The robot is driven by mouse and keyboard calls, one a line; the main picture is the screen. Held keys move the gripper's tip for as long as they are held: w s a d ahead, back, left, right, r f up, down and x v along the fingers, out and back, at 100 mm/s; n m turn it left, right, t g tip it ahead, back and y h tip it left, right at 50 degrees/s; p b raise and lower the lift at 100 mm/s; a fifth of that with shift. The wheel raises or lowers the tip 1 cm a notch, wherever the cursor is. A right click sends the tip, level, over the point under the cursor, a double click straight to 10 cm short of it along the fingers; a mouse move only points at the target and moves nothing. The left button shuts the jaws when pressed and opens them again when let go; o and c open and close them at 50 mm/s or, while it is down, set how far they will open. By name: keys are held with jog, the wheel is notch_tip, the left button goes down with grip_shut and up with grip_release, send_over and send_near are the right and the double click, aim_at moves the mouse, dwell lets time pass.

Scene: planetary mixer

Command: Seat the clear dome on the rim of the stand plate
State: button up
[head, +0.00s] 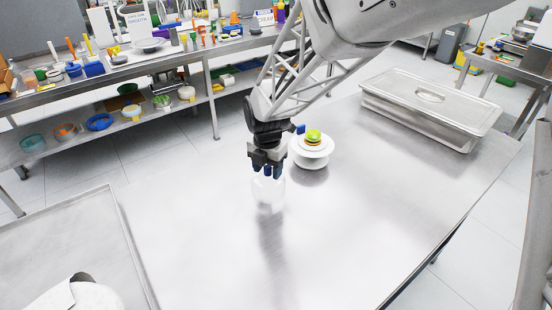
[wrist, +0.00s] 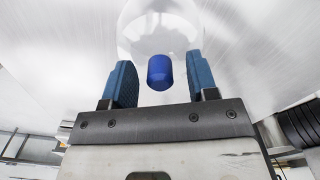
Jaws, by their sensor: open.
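The clear dome (head: 268,196) appears to stand on the steel table, left of and nearer than the stand. It is faint and see-through. In the wrist view the dome (wrist: 160,22) shows with its blue knob (wrist: 160,73). My gripper (head: 267,174) is directly above the dome, open. Its two blue fingers stand on either side of the knob, with a visible gap on each side. The white stand plate (head: 299,158) is upright on the table, behind and right of my gripper. A green and yellow item (head: 313,136) sits on it.
A lidded steel pan (head: 430,100) stands at the back right of the steel table (head: 370,215). A flat tray (head: 60,240) is at the left. A cluttered shelf bench (head: 150,70) is behind. The front and middle of the table are clear.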

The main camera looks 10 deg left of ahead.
jog(key=shift+c, duration=0.3)
grip_shut()
jog(key=shift+r, duration=0.1)
jog(key=shift+r, duration=0.7)
notch_tip(320, 180, up, 2)
jog(key=shift+r, duration=0.1)
jog(key=s+d, duration=0.3)
jog(key=s, duration=0.4)
jog(key=s+d+r, duration=0.1)
jog(key=s+d, duration=0.3)
jog(key=s, duration=0.3)
jog(key=shift+d, duration=0.25)
jog(key=shift+s+r, duration=0.1)
